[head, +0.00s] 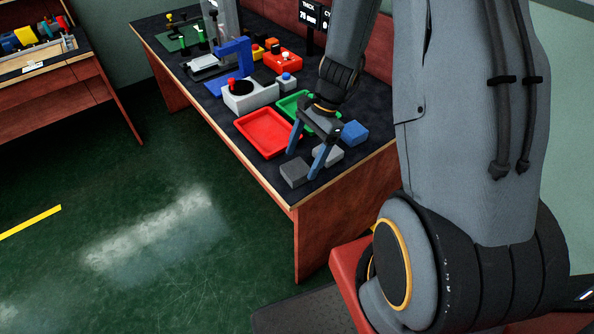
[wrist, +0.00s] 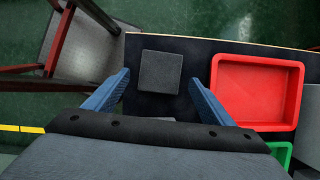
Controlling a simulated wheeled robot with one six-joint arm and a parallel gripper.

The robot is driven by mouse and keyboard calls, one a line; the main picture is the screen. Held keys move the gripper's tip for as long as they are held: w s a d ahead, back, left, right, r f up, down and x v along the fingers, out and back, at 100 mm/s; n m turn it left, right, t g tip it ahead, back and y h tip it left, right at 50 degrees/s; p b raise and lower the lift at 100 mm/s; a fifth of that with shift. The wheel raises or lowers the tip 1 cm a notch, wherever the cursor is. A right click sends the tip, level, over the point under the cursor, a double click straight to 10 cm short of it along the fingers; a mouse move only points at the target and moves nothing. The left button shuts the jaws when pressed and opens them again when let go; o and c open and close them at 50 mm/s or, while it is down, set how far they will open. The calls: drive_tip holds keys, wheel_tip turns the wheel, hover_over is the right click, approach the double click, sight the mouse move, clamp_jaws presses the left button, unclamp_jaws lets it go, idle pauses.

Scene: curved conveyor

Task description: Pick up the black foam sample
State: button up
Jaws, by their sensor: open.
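A dark grey-black foam block (head: 294,172), the black foam sample, lies flat near the front corner of the table. In the wrist view the same block (wrist: 160,71) appears square, just ahead of and between the fingers. My gripper (head: 301,164) is open and empty, its two blue fingers pointing down close to the block. In the wrist view my gripper (wrist: 159,76) has one finger on each side of the block, with gaps on both sides. I cannot tell how high the fingertips are above the table.
A lighter grey block (head: 330,153) and a blue block (head: 355,132) lie close behind. A red tray (head: 243,122) and a green tray (head: 287,104) stand beside the gripper. A grey box with a red knob (head: 232,84) stands farther back. The table edge (head: 272,187) is close to the block.

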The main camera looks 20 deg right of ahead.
sight(298, 168)
drive_tip(key=shift+x, duration=1.75)
drive_tip(key=shift+c, duration=0.6)
drive_tip(key=c, duration=1)
drive_tip(key=shift+r, duration=0.1)
